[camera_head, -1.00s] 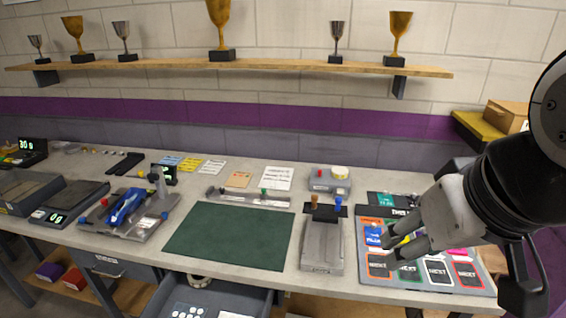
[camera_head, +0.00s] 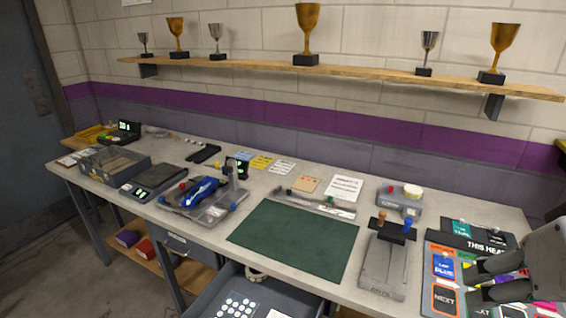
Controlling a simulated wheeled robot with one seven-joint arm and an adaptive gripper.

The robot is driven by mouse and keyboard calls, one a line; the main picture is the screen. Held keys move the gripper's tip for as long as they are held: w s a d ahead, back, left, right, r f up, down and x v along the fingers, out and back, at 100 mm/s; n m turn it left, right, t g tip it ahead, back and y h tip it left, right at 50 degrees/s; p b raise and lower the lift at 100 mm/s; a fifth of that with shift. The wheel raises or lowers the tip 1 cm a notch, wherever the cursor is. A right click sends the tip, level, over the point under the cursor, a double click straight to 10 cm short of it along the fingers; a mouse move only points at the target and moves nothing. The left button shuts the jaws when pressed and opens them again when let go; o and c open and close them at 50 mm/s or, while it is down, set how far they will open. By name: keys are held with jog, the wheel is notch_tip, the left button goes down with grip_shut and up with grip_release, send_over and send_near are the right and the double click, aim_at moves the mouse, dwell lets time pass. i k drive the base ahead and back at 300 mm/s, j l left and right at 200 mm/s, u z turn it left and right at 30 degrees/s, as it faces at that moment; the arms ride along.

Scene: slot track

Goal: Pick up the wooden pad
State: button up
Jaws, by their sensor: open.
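A small flat tan square (camera_head: 306,184) lies on the grey workbench (camera_head: 225,212), behind the green mat; it looks like the wooden pad, but I cannot be sure at this size. Nothing touches it from above. My gripper (camera_head: 477,282) is at the lower right edge of the view, open, over the board of coloured cards, well to the right of the tan square. I see nothing between its fingers except the cards behind. Part of my gripper and the arm are cut off by the picture edge.
A green mat (camera_head: 295,240) lies mid-bench. A grey block with pegs (camera_head: 384,268) stands between it and the card board (camera_head: 443,274). A blue car (camera_head: 201,190) sits on a fixture at left. An open drawer (camera_head: 222,287) juts out in front. A trophy shelf (camera_head: 345,77) hangs above.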

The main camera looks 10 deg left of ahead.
aim_at(382, 215)
jog(key=i+j+z, duration=0.25)
jog(key=i, duration=0.25)
jog(key=i+j+z, duration=0.25)
jog(key=i, duration=0.25)
